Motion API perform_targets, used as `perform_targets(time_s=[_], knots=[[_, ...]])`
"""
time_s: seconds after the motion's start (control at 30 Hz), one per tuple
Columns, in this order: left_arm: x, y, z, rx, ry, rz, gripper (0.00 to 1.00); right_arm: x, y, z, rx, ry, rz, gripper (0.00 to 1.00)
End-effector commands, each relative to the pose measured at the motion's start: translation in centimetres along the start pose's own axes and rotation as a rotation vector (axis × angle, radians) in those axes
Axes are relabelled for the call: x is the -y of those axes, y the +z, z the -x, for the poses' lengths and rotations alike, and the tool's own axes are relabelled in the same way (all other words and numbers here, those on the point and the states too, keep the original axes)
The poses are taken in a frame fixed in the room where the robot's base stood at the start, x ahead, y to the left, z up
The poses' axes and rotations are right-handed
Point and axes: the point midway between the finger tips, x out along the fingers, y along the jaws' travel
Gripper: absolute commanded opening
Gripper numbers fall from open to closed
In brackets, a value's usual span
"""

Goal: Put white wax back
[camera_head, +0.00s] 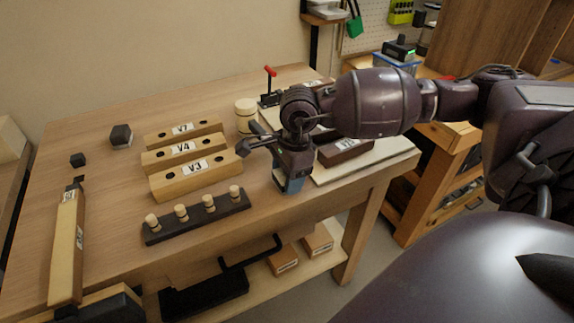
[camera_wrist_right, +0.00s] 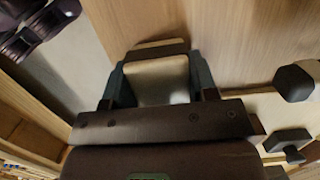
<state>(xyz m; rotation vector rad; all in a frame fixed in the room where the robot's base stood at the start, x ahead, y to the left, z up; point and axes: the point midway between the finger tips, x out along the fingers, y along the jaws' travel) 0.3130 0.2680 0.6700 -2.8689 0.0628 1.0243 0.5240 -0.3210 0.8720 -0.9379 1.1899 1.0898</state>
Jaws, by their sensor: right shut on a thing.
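My right gripper (camera_head: 290,184) is over the front right part of the wooden bench, fingers pointing down. In the right wrist view my right gripper (camera_wrist_right: 155,92) is shut on a pale, cream-white block (camera_wrist_right: 157,78), one finger on each side of it. This may be the white wax; no label on it is readable. In the head view the held block is hidden by the gripper. A round cream stack (camera_head: 246,108) stands behind and left of the gripper. My left gripper is not in view.
Labelled wooden blocks (camera_head: 196,176) and a dark rack with pale pegs (camera_head: 196,217) lie left of the gripper. A dark brown labelled block (camera_head: 345,151) rests on a pale board (camera_head: 385,160) at right. A dark hexagonal block (camera_head: 121,136) stands back left. Bench surface between is clear.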

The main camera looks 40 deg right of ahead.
Motion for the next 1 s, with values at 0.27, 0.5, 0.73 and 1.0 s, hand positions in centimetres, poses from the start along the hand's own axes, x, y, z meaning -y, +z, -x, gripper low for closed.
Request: perform_targets(time_s=[0.27,0.5,0.73,1.0], knots=[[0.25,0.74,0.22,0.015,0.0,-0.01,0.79,-0.01,-0.05,-0.39,0.0,0.0,0.0,0.34],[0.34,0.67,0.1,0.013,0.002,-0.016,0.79,-0.04,-0.06,-0.43,0.0,0.001,0.0,0.57],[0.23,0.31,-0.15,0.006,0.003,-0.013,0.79,-0.02,-0.05,-0.39,0.0,0.001,0.0,0.83],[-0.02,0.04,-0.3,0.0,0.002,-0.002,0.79,-0.01,-0.05,-0.36,0.0,0.0,0.0,0.91]])
